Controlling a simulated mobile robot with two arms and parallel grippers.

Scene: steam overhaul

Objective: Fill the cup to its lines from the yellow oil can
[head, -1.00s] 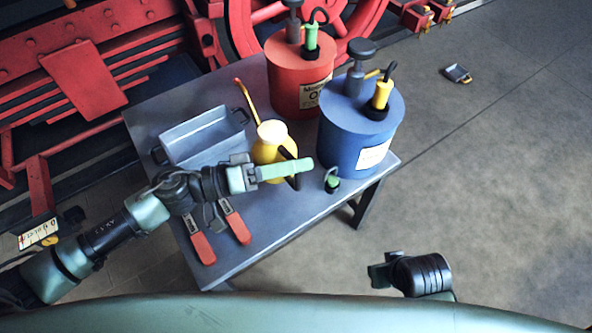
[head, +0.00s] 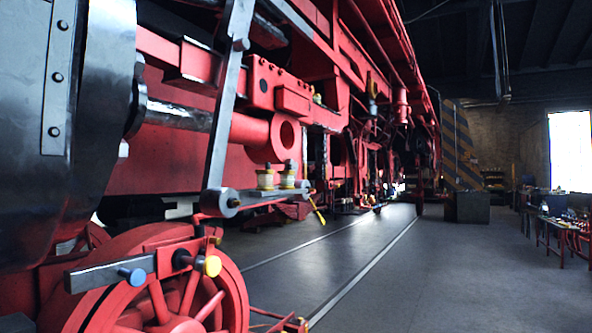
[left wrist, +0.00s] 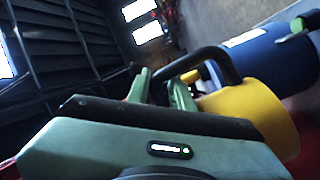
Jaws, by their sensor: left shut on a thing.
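My left gripper (left wrist: 162,88) is shut on the black handle (left wrist: 215,58) of the yellow oil can (left wrist: 258,112) in the left wrist view. The can's spout is not clear there, and I cannot tell whether the can touches the table. In the head view, two small cups with pale yellowish bodies, a left cup (head: 265,180) and a right cup (head: 288,178), stand side by side on a grey bar of the red locomotive. Their lines are too small to make out. Neither gripper shows in the head view.
A blue drum (left wrist: 282,58) stands close beside the can. The locomotive's red wheel (head: 170,290) and rods fill the left of the head view. The grey floor (head: 420,270) is clear at the right, with a cluttered table (head: 548,222) farther back.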

